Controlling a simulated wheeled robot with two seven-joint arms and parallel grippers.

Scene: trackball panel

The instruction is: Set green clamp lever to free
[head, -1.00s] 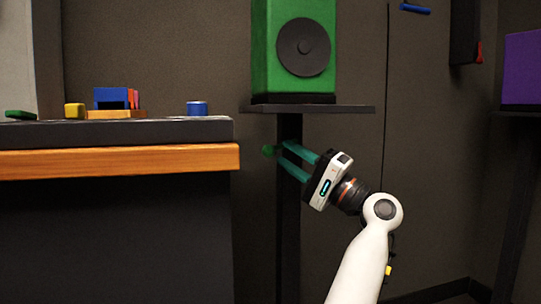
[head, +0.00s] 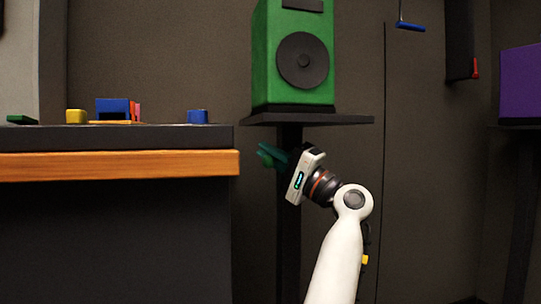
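The green clamp lever (head: 265,160) is a small green knob-like shape beside the dark post of the stand under the green speaker.
The green speaker (head: 277,88) stands on a dark shelf (head: 345,119) just above my gripper. A workbench with a wooden edge (head: 120,165) is close on the left, with small blocks on it. A purple box (head: 520,84) is at the right.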

